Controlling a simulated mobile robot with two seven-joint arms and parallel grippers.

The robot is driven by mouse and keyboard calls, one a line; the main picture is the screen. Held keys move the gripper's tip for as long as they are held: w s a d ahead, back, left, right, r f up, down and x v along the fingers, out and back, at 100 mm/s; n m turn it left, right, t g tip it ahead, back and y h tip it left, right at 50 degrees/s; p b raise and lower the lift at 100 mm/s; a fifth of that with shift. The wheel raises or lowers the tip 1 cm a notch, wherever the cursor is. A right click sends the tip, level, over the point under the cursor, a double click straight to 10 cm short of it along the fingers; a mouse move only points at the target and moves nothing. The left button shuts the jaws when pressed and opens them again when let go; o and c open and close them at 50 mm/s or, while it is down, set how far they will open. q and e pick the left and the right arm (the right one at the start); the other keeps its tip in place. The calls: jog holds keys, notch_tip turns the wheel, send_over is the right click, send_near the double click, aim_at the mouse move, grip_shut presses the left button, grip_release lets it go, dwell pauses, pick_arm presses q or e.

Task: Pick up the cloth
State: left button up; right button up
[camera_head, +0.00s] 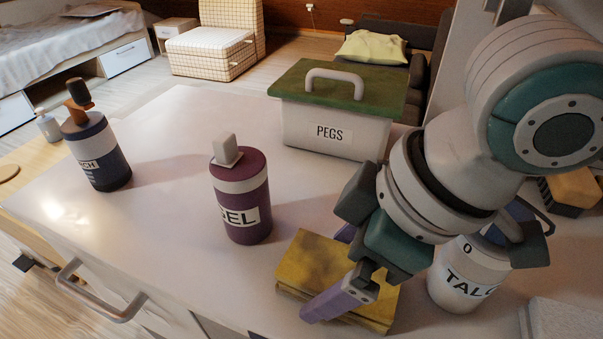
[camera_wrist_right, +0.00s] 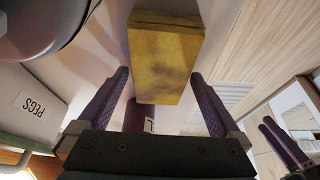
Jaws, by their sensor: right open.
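The cloth (camera_head: 318,262) is a folded mustard-yellow block lying on the white counter, left of the talc bottle. In the right wrist view the cloth (camera_wrist_right: 166,60) shows ahead of the fingers, near the middle. My right gripper (camera_head: 326,272) is open and empty, with its purple fingers above the cloth in the head view. In the right wrist view the fingers (camera_wrist_right: 160,88) are spread wider than the cloth. My left gripper (camera_wrist_right: 284,146) seems to show as purple fingers at the lower right of that view; its opening is unclear.
A purple gel bottle (camera_head: 240,200) stands left of the cloth. A pegs box (camera_head: 335,130) with a green lid is behind it. The talc bottle (camera_head: 465,280) is close on the right. A dark blue bottle (camera_head: 97,155) stands far left. The counter between the bottles is clear.

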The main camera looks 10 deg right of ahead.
jog(key=shift+a+f, duration=0.1)
jog(key=shift+f, duration=0.15)
jog(key=shift+f, duration=0.15)
jog(key=shift+c, duration=0.2)
jog(key=c, duration=1.1)
